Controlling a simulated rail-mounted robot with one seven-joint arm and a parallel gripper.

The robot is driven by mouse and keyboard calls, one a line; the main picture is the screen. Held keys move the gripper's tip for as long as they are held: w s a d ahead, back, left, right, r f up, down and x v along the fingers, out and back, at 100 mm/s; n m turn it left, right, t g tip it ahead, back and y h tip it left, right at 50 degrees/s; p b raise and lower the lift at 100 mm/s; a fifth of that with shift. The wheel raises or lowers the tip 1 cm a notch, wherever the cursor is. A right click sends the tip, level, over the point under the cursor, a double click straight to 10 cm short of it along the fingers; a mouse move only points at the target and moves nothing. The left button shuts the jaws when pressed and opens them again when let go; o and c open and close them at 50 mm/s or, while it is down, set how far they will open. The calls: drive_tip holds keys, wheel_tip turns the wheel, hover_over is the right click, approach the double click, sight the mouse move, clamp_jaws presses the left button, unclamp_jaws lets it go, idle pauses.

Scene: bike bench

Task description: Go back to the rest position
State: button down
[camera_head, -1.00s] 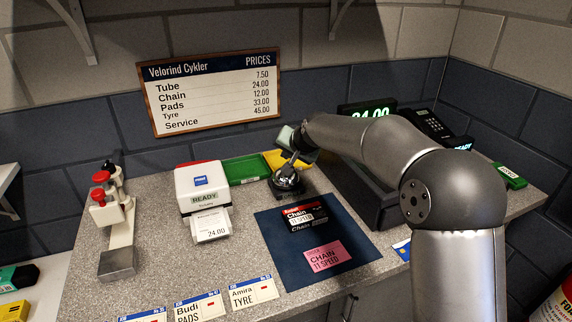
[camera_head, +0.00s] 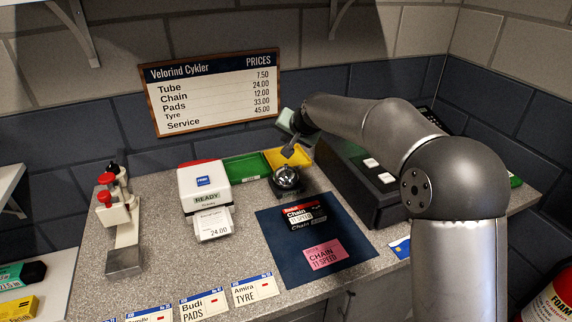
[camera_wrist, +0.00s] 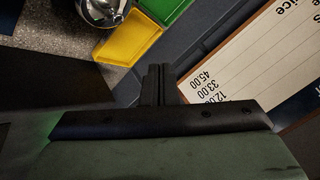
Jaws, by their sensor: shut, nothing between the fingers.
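My gripper (camera_head: 289,150) is shut and empty, raised above and behind the silver bell (camera_head: 286,178) on the counter, with a gap between them. In the wrist view the two dark fingers (camera_wrist: 160,84) are pressed together. The bell (camera_wrist: 104,10) shows at the top of that view, apart from the fingers. My arm reaches in from the right and hides part of the counter's back right.
A dark cash drawer (camera_head: 366,185) stands right of the bell. Yellow (camera_head: 283,157) and green (camera_head: 245,168) trays lie behind it. A card printer (camera_head: 204,187) stands left. A blue mat (camera_head: 298,263) holds a chain box and pink note. A price board (camera_head: 212,90) hangs behind.

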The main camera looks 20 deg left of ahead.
drive_tip(key=s+d+g+h, duration=0.15)
drive_tip(key=s+d, duration=0.25)
drive_tip(key=d, duration=0.4)
drive_tip(key=s+d+h, duration=0.2)
drive_tip(key=s+d, duration=0.3)
drive_tip(key=d, duration=0.4)
drive_tip(key=s+d+f+g+h, duration=0.1)
drive_tip(key=s+d+f, duration=0.3)
drive_tip(key=s+d, duration=0.7)
drive_tip(key=s+d+f+g+h, duration=0.2)
drive_tip(key=s+d, duration=0.9)
drive_tip(key=s, duration=0.8)
wheel_tip(320, 180, down, 2)
drive_tip(key=shift+f+g, duration=0.2)
drive_tip(key=shift+g, duration=0.45)
drive_tip(key=shift+d, duration=0.1)
